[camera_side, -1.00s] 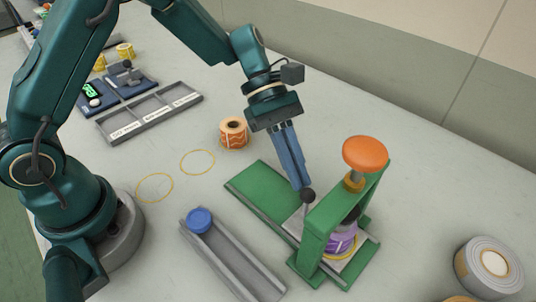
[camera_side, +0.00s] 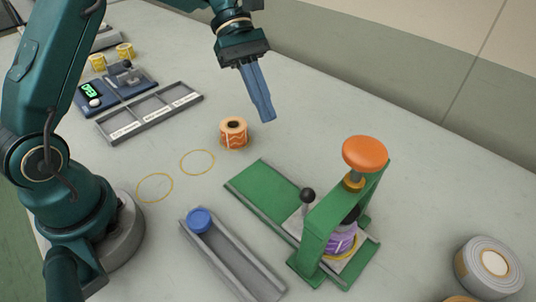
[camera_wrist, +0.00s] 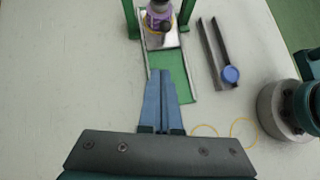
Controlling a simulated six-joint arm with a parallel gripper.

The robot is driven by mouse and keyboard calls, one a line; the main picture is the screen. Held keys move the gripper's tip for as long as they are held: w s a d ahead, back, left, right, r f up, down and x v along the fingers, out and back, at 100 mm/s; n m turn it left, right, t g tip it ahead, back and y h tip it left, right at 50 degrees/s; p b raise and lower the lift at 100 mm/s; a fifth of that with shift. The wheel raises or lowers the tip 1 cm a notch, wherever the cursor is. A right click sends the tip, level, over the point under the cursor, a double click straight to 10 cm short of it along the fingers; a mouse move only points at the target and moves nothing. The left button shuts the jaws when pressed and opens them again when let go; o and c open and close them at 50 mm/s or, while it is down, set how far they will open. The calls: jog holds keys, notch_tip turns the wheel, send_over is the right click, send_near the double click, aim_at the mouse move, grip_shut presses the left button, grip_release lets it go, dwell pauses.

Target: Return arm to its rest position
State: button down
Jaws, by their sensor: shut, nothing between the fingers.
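My gripper (camera_side: 268,119) is shut and empty, its blue fingers together and pointing down. In the side view it hangs above the table, up and to the right of the orange patterned roll (camera_side: 233,133), apart from everything. My gripper also shows in the wrist view (camera_wrist: 164,74), fingers closed, with the green rewinder's base (camera_wrist: 172,68) beyond the tips. The green rewinder (camera_side: 322,222) has an orange knob (camera_side: 365,154) on top and a black ball lever (camera_side: 307,196). A purple roll (camera_side: 341,241) sits under its frame, partly hidden by the post.
A grey channel (camera_side: 235,257) with a blue cap (camera_side: 199,220) lies in front. A grey divided tray (camera_side: 150,112), a dark blue device (camera_side: 116,91) and yellow rolls (camera_side: 125,51) are at the back left. A large grey roll (camera_side: 488,266) is at the right. Two yellow rings (camera_side: 197,162) mark the table.

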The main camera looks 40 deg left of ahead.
jog(key=s+d+r+m+t+y, duration=0.25)
jog(key=s+r+m+y, duration=0.2)
jog(key=s+r, duration=0.4)
jog(key=s+a+f+m+t+y, duration=0.4)
jog(key=s+a+f+m+t, duration=0.1)
jog(key=m, duration=0.5)
jog(key=shift+s+a, duration=0.9)
jog(key=shift+a, duration=0.05)
